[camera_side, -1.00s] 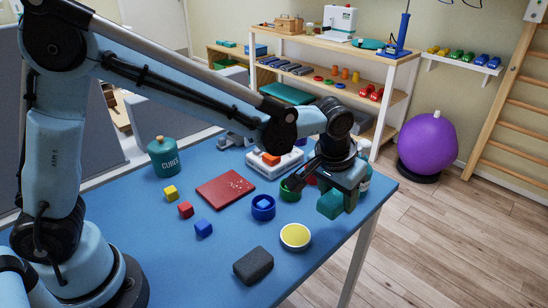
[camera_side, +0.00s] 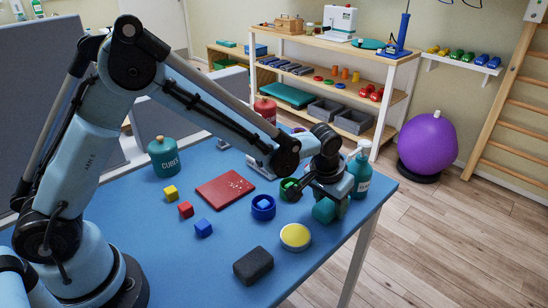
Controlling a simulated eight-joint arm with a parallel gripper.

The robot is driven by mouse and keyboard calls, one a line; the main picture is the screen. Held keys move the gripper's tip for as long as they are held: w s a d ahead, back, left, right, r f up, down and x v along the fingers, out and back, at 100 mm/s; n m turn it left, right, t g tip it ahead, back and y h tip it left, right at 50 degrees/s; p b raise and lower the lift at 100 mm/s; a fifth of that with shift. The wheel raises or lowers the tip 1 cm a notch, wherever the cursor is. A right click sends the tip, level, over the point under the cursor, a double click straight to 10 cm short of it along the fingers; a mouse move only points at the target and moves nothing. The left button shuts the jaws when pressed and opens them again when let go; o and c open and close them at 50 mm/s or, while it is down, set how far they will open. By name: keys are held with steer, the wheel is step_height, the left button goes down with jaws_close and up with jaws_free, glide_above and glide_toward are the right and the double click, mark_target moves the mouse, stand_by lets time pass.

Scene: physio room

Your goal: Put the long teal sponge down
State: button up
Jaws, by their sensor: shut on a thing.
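The long teal sponge (camera_side: 324,210) is at my gripper (camera_side: 318,197), near the right edge of the blue table (camera_side: 210,262). My gripper is shut on it, with fingers pointing down and to the left. Only one end of the sponge shows clearly; the rest is hidden by the gripper. The sponge is low over the table, and I cannot tell whether it touches the top.
A blue bowl (camera_side: 263,207), a yellow-topped disc (camera_side: 295,236) and a dark block (camera_side: 253,265) are nearby. A red board (camera_side: 225,188) lies farther left.

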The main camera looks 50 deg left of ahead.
mark_target(322, 209)
steer(key=o, duration=1)
steer(key=shift+f, duration=0.1)
steer(key=v, duration=1.2)
steer(key=s+a+r+t, duration=0.2)
steer(key=s+a+t, duration=0.2)
steer(key=s+a, duration=0.9)
steer(key=shift+s, duration=0.95)
steer(key=shift+r, duration=0.1)
